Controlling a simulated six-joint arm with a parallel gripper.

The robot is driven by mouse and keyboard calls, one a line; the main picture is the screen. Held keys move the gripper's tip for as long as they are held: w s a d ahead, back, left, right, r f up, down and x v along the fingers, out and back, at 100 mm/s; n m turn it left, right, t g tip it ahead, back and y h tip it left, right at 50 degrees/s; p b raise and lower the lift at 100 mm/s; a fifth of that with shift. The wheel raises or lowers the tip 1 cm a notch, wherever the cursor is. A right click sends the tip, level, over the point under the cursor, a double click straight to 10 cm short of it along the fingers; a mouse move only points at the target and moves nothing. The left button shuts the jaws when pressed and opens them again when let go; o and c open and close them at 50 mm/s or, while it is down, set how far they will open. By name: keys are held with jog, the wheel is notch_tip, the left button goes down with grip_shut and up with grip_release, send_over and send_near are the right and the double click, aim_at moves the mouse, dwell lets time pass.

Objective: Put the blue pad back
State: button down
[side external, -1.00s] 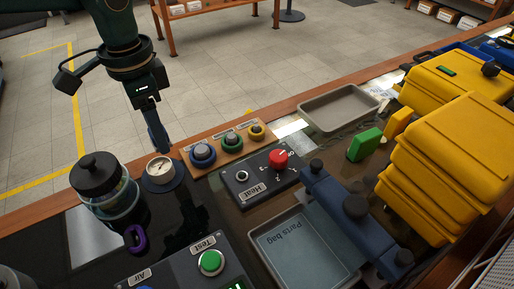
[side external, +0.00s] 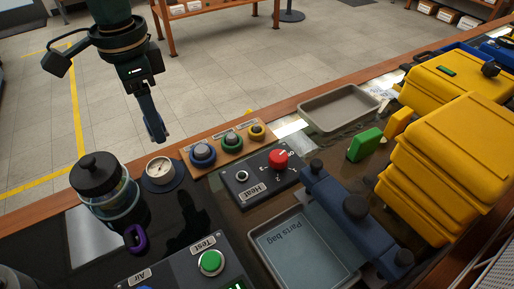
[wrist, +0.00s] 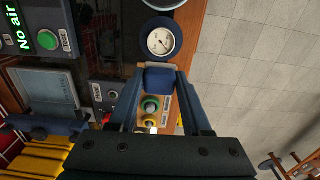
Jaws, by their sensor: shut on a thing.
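My gripper (wrist: 158,80) is shut on the blue pad (wrist: 158,79), a small dark blue block with a pale edge seen between the fingertips in the wrist view. In the side external view my gripper (side external: 155,133) hangs in the air above the bench's far edge, behind the gauge and left of the wooden strip. The pad is hard to tell from the blue fingers there. The wooden strip (side external: 221,151) carries a blue round fitting (side external: 202,155), a green one (side external: 231,142) and a yellow one (side external: 256,131). In the wrist view, the pad and fingers hide part of the strip.
The round gauge (side external: 160,170) stands close to my gripper, with a lidded jar (side external: 97,180) left of it. The heat box (side external: 258,180) with a red knob lies right. A grey tray (side external: 338,108), a parts bag tray (side external: 298,250) and yellow cases (side external: 440,165) are further right.

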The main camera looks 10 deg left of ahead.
jog(key=shift+s+a+f, duration=0.15)
jog(key=shift+s+f, duration=0.05)
jog(key=shift+s, duration=0.05)
jog(key=s+a, duration=0.3)
jog(key=s, duration=0.1)
send_over(197, 207)
notch_tip(197, 207, down, 6)
jog(key=shift+f, duration=2.05)
jog(key=shift+f, duration=0.1)
jog(key=shift+c, duration=1.7)
grip_release()
